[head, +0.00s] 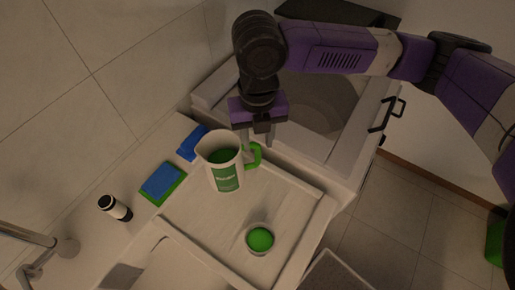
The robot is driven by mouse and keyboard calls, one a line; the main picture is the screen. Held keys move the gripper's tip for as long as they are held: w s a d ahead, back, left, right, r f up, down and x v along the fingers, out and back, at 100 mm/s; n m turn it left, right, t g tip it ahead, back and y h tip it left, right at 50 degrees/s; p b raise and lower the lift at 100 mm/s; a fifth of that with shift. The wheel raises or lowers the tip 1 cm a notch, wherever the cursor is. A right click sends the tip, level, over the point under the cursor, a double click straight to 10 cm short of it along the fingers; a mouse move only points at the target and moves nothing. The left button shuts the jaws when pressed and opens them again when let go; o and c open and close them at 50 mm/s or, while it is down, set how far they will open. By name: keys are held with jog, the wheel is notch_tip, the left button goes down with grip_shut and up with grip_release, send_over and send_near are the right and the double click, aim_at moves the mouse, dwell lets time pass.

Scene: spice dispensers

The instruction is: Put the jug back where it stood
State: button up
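A white jug (226,178) with a green label and a green handle (255,156) is at the middle of the head view. Green contents show through its open mouth. It appears upright over the back part of a pale tray-like surface (185,213); its base contact is hard to make out. My gripper (257,144) points down right at the handle, its two grey fingers reaching the handle's top. Whether the fingers are shut on the handle or apart around it cannot be told.
A small bowl with green contents (260,240) stands in front of the jug. A blue-and-green sponge (163,182), a blue item (192,143) and a black-and-white bottle (115,207) lie to the left. A tap (45,247) is at lower left. A recessed basin (325,105) lies behind my arm.

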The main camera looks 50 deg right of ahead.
notch_tip(320, 180, up, 7)
jog(key=shift+f, duration=0.2)
jog(key=w+a+r+m+t+y, duration=0.3)
jog(key=a+r+m+t+y, duration=0.15)
jog(key=a, duration=0.45)
jog(key=w+a+r+m+t+y, duration=0.4)
jog(key=a+m, duration=0.1)
jog(key=a, duration=0.5)
jog(key=w+a+r+m+t+y, duration=0.3)
jog(key=a+r+m+t+y, duration=0.15)
jog(key=a, duration=0.45)
jog(key=s+d+f+m+t+h, duration=0.2)
jog(key=s+d+f+m+h, duration=0.3)
jog(key=f+m, duration=0.3)
jog(key=s+d+f+m+t+h, duration=0.2)
jog(key=s+d+f+m+h, duration=0.4)
jog(key=f+m, duration=0.2)
jog(key=s+d+f, duration=0.1)
jog(key=s+d, duration=0.2)
jog(key=s, duration=0.4)
jog(key=s+d+f+g+h, duration=0.1)
jog(key=s+d+f, duration=0.1)
jog(key=s, duration=0.5)
jog(key=s+d+f+g+h, duration=0.1)
jog(key=s+d, duration=0.3)
jog(key=s, duration=0.3)
jog(key=shift+d+f+n, duration=0.3)
jog(key=shift+d+n, duration=0.1)
